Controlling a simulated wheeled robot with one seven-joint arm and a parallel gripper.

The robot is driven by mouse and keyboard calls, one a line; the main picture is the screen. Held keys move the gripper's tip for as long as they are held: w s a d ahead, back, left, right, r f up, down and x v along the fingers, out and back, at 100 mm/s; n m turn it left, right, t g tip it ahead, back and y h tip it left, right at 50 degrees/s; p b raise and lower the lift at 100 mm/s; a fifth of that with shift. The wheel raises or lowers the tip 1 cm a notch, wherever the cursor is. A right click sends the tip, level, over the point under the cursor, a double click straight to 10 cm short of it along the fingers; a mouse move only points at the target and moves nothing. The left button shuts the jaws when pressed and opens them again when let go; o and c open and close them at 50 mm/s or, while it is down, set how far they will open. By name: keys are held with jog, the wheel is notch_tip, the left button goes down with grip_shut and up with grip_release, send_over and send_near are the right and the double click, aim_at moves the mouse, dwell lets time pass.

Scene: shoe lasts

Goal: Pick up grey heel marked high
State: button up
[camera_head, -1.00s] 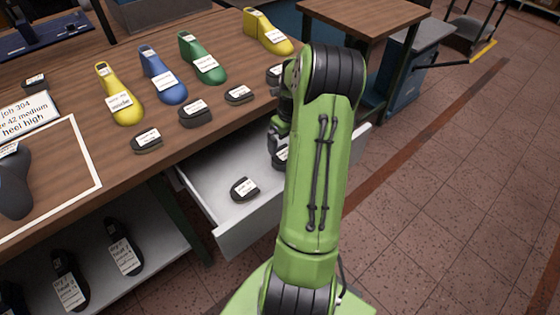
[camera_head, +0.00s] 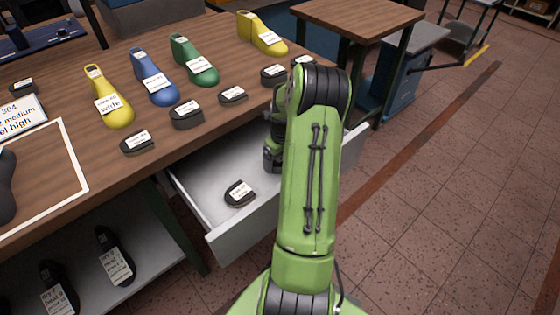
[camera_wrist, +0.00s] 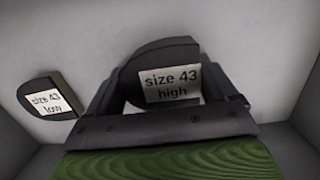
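The dark grey heel (camera_wrist: 156,56), labelled "size 43 high", lies in the open drawer in the wrist view. My gripper (camera_wrist: 166,76) is over it, with one finger at each side of the heel. The fingers are spread wide; contact with the heel cannot be made out. A second grey heel (camera_wrist: 62,92), labelled "size 43 low", lies to the left, apart from my gripper. In the head view that second heel (camera_head: 240,193) sits in the drawer's front part. My arm hides the heel marked high and the fingertips there.
The white drawer (camera_head: 222,234) is pulled out under the wooden bench (camera_head: 60,185). Its walls are close around my gripper. Several coloured lasts and dark heels stand on the bench above, including a blue last (camera_head: 155,82). A side table (camera_head: 360,14) stands behind my arm.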

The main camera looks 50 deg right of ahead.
jog(key=shift+c, duration=0.7)
